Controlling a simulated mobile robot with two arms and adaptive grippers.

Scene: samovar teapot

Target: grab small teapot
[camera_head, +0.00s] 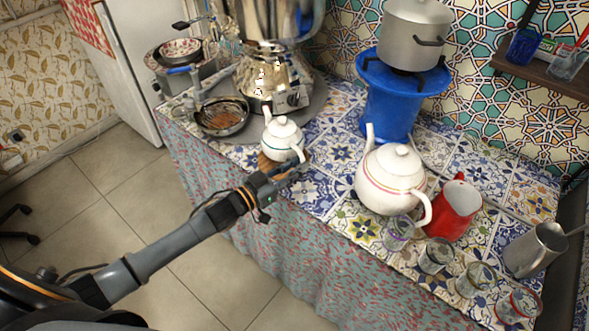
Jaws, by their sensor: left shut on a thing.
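The small teapot (281,139) is white with a green band and a lid. It stands upright on a round brown coaster (270,165) near the table's front edge, left of the larger teapot. My left gripper (290,165) is at its right front side, shut on the teapot's handle. The fingertips are small in the picture and partly blend with the handle. A larger white teapot (391,181) with a coloured band stands to the right. My right gripper does not show.
A red jug (456,208), several glasses and a metal pitcher (535,250) stand at the right. A blue stand (388,105) holds a grey pot (414,35).

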